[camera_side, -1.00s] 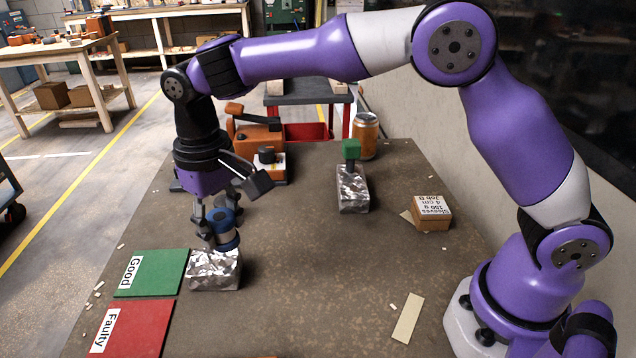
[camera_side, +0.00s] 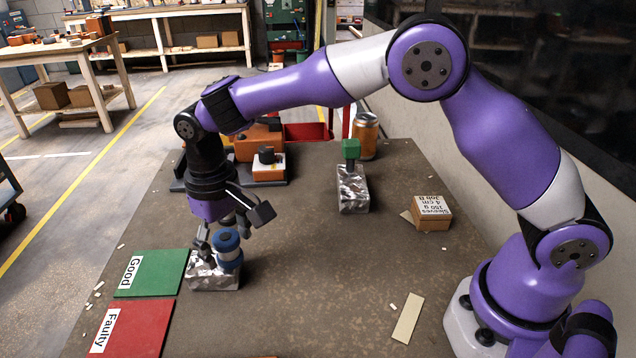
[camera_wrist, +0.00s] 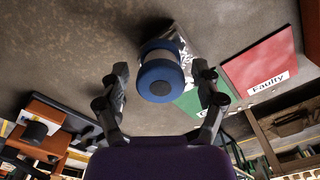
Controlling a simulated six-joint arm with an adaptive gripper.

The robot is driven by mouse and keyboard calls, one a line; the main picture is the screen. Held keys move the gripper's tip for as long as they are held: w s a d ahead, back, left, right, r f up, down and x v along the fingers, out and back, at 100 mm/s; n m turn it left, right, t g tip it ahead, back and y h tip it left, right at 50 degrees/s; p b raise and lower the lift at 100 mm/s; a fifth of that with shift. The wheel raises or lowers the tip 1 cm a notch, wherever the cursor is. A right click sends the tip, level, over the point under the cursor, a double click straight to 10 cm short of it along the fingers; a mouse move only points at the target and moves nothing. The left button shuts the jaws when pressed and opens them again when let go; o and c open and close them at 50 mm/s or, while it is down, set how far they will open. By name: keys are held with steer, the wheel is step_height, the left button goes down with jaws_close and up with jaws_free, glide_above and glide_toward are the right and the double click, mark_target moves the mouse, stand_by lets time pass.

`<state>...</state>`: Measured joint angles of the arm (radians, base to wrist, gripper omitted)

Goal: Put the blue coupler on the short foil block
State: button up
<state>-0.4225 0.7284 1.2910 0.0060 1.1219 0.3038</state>
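The blue coupler (camera_side: 228,246), a blue ring-shaped part with a grey band, stands upright on the right part of the near foil block (camera_side: 203,279) in the side view. In the wrist view the coupler (camera_wrist: 160,78) is between my fingers, with a gap on each side, and the foil block (camera_wrist: 181,42) shows partly behind it. My gripper (camera_side: 222,232) is open around the coupler, just above the block; it also shows in the wrist view (camera_wrist: 163,85). A second foil block (camera_side: 353,194) farther back carries a green-topped piece (camera_side: 351,149).
A green "Good" mat (camera_side: 165,268) and a red "Faulty" mat (camera_side: 140,328) lie left of the near block. A cardboard box (camera_side: 431,212), an orange can (camera_side: 365,136) and an orange machine (camera_side: 262,150) stand farther off. The table's middle is clear.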

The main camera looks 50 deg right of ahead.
mark_target(226, 236)
step_height(226, 236, up, 12)
steer(key=s+d+r+t, duration=0.1)
steer(key=s+d+r, duration=0.1)
steer(key=d+r, duration=0.25)
steer(key=s+d+f+t, duration=0.2)
steer(key=s+d, duration=0.4)
steer(key=s, duration=0.1)
steer(key=s+d+f+m+t, duration=0.1)
steer(key=s+d+f+t, duration=0.1)
steer(key=s+d, duration=0.4)
steer(key=shift+s+f+t, duration=0.3)
steer(key=shift+s, duration=0.65)
